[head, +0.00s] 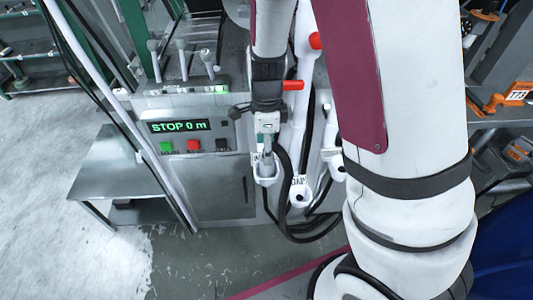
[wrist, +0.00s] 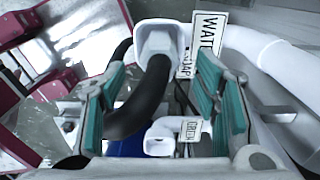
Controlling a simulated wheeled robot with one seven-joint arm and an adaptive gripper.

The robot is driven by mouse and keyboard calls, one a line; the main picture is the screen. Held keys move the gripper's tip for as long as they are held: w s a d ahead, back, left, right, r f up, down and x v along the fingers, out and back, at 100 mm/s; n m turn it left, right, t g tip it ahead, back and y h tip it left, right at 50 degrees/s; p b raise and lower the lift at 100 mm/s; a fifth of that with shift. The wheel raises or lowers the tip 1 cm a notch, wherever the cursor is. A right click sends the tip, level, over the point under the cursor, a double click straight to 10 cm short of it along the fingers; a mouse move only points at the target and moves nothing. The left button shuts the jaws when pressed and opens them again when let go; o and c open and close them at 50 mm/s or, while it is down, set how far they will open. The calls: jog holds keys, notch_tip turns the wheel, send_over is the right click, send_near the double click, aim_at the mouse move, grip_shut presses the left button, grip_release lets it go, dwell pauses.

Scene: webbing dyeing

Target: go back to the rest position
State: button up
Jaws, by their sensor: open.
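My gripper (head: 266,140) points down in front of the machine, just above a white cup-shaped holder (head: 265,175). In the wrist view my gripper (wrist: 163,68) is open, with its two teal-padded fingers spread. A black hose (wrist: 153,92) shows between the fingers and runs up into the white holder (wrist: 160,38). I cannot tell whether either finger touches it. A second white holder (head: 300,194) with a partly hidden label stands to the right in the head view.
The machine's panel (head: 190,130) shows "STOP 0 m" above green and red buttons. A grey side table (head: 118,165) stands left. White pipes with red handles (head: 293,85) and black hoses (head: 305,238) lie close to my gripper. Shelving stands right. Floor is open at left.

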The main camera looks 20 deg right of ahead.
jog(key=s+r+n+t, duration=0.1)
jog(key=s+r+n, duration=0.25)
jog(key=r, duration=0.35)
jog(key=s+r+n+t+y, duration=0.1)
jog(key=s+r+n, duration=0.1)
jog(key=r+n, duration=0.35)
jog(key=s+r+n+t, duration=0.1)
jog(key=s+r+n, duration=0.1)
jog(key=r, duration=0.6)
jog(key=s+r+n+t+h, duration=0.1)
jog(key=s+r+n+t, duration=0.1)
jog(key=s+r+n, duration=0.3)
jog(key=s+n, duration=0.4)
jog(key=n, duration=0.1)
jog(key=shift+s+r+n+t, duration=0.15)
jog(key=shift+s+n+t, duration=0.05)
jog(key=shift+n+t, duration=0.1)
